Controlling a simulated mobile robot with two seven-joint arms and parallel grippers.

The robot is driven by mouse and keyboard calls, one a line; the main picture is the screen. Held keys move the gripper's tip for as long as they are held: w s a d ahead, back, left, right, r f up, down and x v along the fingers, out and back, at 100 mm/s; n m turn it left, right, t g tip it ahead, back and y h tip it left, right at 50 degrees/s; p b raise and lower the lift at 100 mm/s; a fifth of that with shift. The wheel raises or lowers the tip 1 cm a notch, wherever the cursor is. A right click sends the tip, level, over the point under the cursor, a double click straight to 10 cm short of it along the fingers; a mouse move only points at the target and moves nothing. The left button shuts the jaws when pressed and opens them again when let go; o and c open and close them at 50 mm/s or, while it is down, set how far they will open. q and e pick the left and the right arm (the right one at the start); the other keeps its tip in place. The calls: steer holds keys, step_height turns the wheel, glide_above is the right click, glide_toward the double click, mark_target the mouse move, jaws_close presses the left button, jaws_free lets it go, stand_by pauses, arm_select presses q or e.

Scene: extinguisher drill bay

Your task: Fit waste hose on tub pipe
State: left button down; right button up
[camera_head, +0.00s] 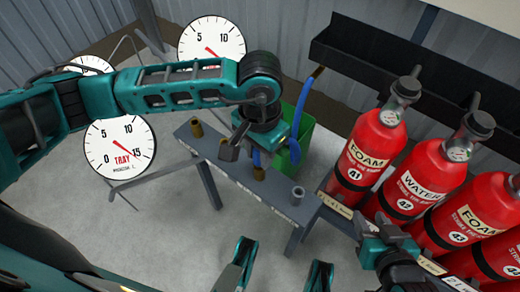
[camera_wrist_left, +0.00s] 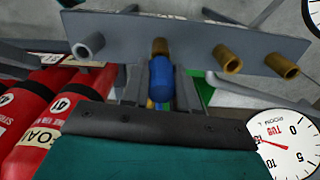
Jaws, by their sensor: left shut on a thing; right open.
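My left gripper (camera_head: 246,150) is shut on the blue waste hose (camera_head: 299,108), close to its end. In the left wrist view the hose's blue end (camera_wrist_left: 161,80) sits between the two fingers (camera_wrist_left: 160,92), pointing at a brass pipe stub (camera_wrist_left: 160,47) on the grey rail. In the head view this stub (camera_head: 259,174) is just below the hose end. I cannot tell whether they touch. The rail (camera_head: 275,191) has labels too small to read, so I cannot tell which stub is the tub pipe. My right gripper (camera_head: 280,270) is open and empty at the bottom.
Other brass stubs (camera_head: 196,128) (camera_head: 225,150) and a grey stub (camera_head: 298,195) stand on the rail. A green bin (camera_head: 303,140) is behind it. Red extinguishers (camera_head: 368,155) stand close on the right. Round gauges (camera_head: 120,146) are on the left. Floor in front is clear.

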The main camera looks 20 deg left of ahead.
arm_select(q)
steer(key=shift+b, duration=0.4)
arm_select(e)
steer(key=shift+f, duration=0.35)
arm_select(q)
steer(key=shift+f+b, duration=0.75)
steer(key=shift+b, duration=0.05)
arm_select(e)
steer(key=shift+f, duration=0.8)
arm_select(q)
steer(key=c, duration=0.8)
jaws_free()
step_height(320, 180, up, 13)
steer(key=p, duration=0.3)
arm_select(e)
steer(key=r, duration=0.3)
steer(key=shift+w+a+r, duration=0.1)
steer(key=shift+a+r, duration=0.15)
steer(key=shift+r, duration=0.15)
arm_select(q)
steer(key=shift+s, duration=0.1)
